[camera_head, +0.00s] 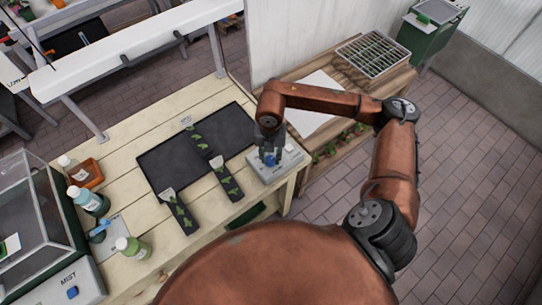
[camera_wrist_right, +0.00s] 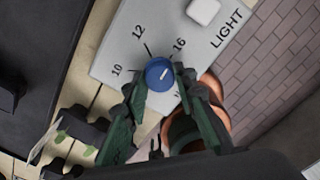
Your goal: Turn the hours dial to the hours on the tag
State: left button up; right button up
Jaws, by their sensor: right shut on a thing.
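The blue hours dial (camera_wrist_right: 160,73) sits on a pale grey box (camera_wrist_right: 120,45) marked LIGHT. Its printed numbers include 10, 12 and 16; another is partly hidden by a finger. The dial's white line points to the upper right, roughly towards 16. My right gripper (camera_wrist_right: 158,84) is shut on the dial, a finger on each side. In the head view, the right gripper (camera_head: 269,155) reaches down onto the box at the table's right end. Small white tags (camera_head: 168,193) stand by the plant strips; their writing is too small to read. My left gripper is not in view.
A black mat (camera_head: 160,160) with dark strips of green plants (camera_head: 226,180) lies left of the box. Bottles (camera_head: 88,200), an orange container (camera_head: 86,173) and a glass-sided MIST case (camera_head: 40,220) stand further left. A white button (camera_wrist_right: 203,11) is near the dial.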

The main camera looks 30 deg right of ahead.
aim_at(271, 159)
jog(key=shift+m, duration=0.5)
jog(key=o, duration=1.2)
jog(key=shift+c, duration=0.2)
jog(key=shift+r, duration=0.1)
notch_tip(271, 159, up, 12)
